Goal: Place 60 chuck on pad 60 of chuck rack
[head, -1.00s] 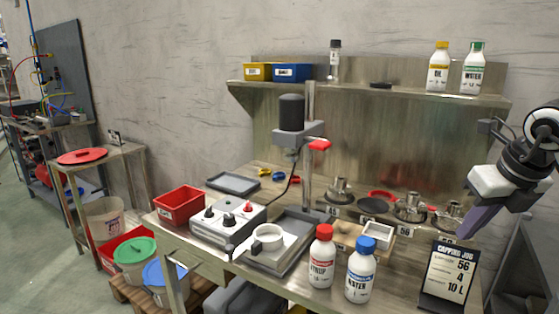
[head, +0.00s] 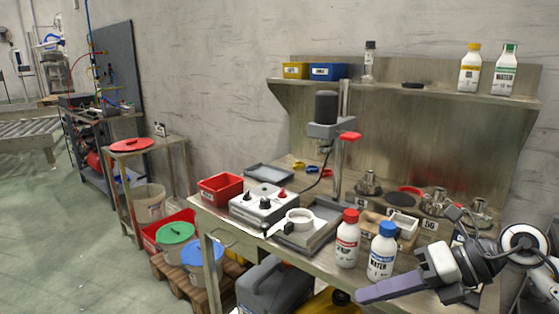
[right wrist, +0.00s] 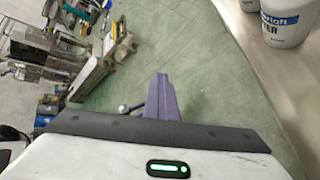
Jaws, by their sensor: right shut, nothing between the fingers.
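Several metal chucks stand in a row at the back right of the bench: one (head: 369,184), one (head: 434,203) and one (head: 480,213) partly behind my arm. Which is the 60 chuck I cannot tell. A dark round pad (head: 403,200) lies bare between the first two. A small plate (head: 429,226) in front of the row seems to read 56; pad 60 is not legible. My right gripper (head: 360,296), with purple fingers, is shut and empty, low in front of the bench; its fingers (right wrist: 161,97) also show in the right wrist view. My left gripper is not in view.
A red-capped bottle (head: 347,242) and a blue-capped bottle (head: 382,252) stand at the bench's front edge, close to my right gripper. A press (head: 328,125) stands mid-bench behind a control box (head: 263,203). A shelf (head: 430,92) overhangs the back.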

